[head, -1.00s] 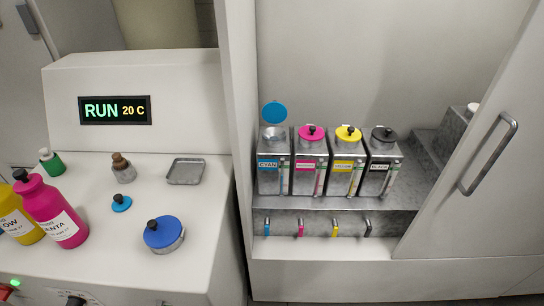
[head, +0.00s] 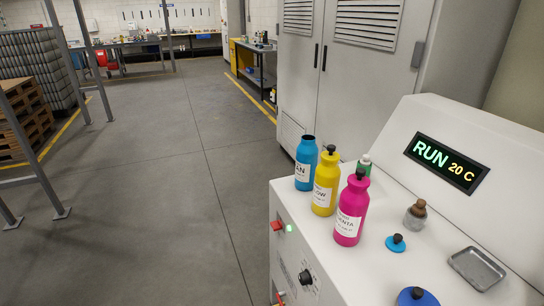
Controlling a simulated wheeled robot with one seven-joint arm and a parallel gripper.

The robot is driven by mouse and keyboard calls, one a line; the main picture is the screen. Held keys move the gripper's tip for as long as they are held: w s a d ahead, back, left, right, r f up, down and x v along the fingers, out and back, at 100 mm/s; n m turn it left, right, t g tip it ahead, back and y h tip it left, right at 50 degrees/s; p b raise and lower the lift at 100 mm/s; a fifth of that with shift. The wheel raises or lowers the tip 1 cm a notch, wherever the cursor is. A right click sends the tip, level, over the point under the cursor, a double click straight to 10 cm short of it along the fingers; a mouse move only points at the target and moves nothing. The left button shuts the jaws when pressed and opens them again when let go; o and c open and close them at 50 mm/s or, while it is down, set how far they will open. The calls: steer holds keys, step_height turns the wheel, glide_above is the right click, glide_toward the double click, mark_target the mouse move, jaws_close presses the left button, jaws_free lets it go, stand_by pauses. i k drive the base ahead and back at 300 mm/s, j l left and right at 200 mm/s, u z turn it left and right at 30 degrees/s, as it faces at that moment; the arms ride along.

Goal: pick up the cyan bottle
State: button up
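The cyan bottle (head: 306,163) stands upright on the left part of the white machine top (head: 383,266) in the head view. Its dark mouth is open, with no cap on it, and part of its label shows. A yellow bottle (head: 326,182) with a black cap stands just right of it and in front, and a magenta bottle (head: 351,209) with a black cap stands further right. A small blue cap with a dark knob (head: 396,243) lies on the machine top. My gripper is not in this view.
A small green bottle (head: 364,165), a brown-topped jar (head: 415,214), a metal tray (head: 477,268) and a blue-lidded tin (head: 416,298) are on the machine top. A grey cabinet (head: 343,80) stands behind. Open floor (head: 180,200) lies to the left.

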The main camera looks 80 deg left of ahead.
mark_target(307, 152)
steer(key=u, duration=1.75)
steer(key=i+j+z, duration=0.15)
steer(key=j, duration=0.2)
steer(key=i+j+z, duration=0.1)
steer(key=i+j, duration=0.15)
steer(key=i+j+z, duration=0.15)
steer(key=j, duration=0.3)
